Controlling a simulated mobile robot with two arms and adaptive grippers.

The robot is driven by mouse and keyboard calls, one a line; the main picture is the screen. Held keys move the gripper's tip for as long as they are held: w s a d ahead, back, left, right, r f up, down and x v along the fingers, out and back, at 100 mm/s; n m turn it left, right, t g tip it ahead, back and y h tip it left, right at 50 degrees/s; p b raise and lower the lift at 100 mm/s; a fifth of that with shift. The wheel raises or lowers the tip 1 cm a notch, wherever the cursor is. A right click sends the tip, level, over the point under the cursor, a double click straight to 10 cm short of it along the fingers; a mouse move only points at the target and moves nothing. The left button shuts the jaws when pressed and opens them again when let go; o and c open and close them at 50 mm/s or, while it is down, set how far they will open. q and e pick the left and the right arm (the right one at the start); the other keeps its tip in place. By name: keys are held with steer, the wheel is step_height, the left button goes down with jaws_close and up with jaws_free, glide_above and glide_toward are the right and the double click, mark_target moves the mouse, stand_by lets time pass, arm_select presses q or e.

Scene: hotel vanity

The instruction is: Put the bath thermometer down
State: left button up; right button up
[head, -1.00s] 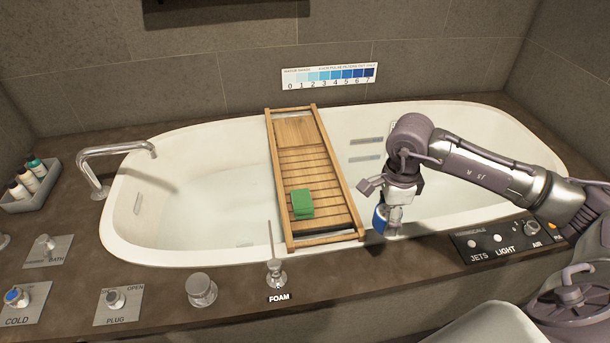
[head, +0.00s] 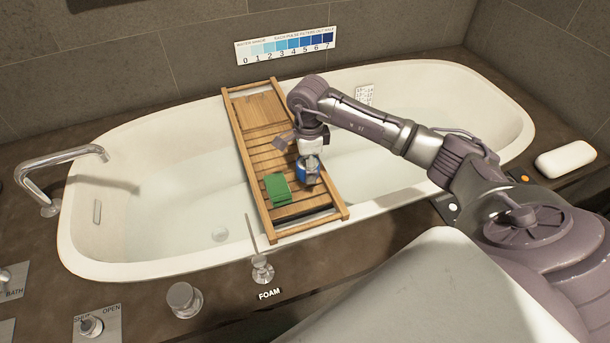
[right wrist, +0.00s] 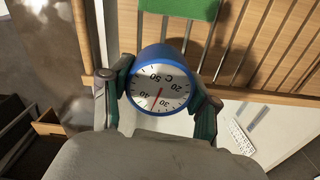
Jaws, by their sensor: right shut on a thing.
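The bath thermometer (right wrist: 160,88) is a round blue-rimmed dial with a red needle, seen face-on in the right wrist view. In the head view the thermometer (head: 301,178) shows as a small blue shape under my gripper. My right gripper (head: 308,172) is shut on it, with a finger on each side of the rim. It is over the right part of the wooden bath tray (head: 262,196), to the right of the green block. Whether the thermometer touches the slats cannot be told. My left gripper is not in view.
A green block (head: 278,189) lies on the tray close to the thermometer. The tray spans the white bathtub (head: 150,255). Foam knob (head: 262,268) and tap (head: 60,165) stand on the tub surround. A white soap-like bar (head: 565,160) lies at the right.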

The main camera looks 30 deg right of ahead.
steer(key=shift+w+a+f, duration=0.1)
steer(key=shift+w+f, duration=0.05)
steer(key=shift+w, duration=0.2)
steer(key=shift+f, duration=0.2)
step_height(320, 180, down, 3)
steer(key=shift+f, duration=0.3)
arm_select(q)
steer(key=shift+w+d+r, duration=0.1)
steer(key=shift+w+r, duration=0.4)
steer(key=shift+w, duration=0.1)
arm_select(e)
steer(key=shift+f, duration=0.1)
arm_select(q)
steer(key=shift+b, duration=0.3)
arm_select(e)
steer(key=shift+f, duration=0.1)
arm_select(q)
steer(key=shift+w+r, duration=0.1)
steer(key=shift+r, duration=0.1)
arm_select(e)
steer(key=o, duration=1.2)
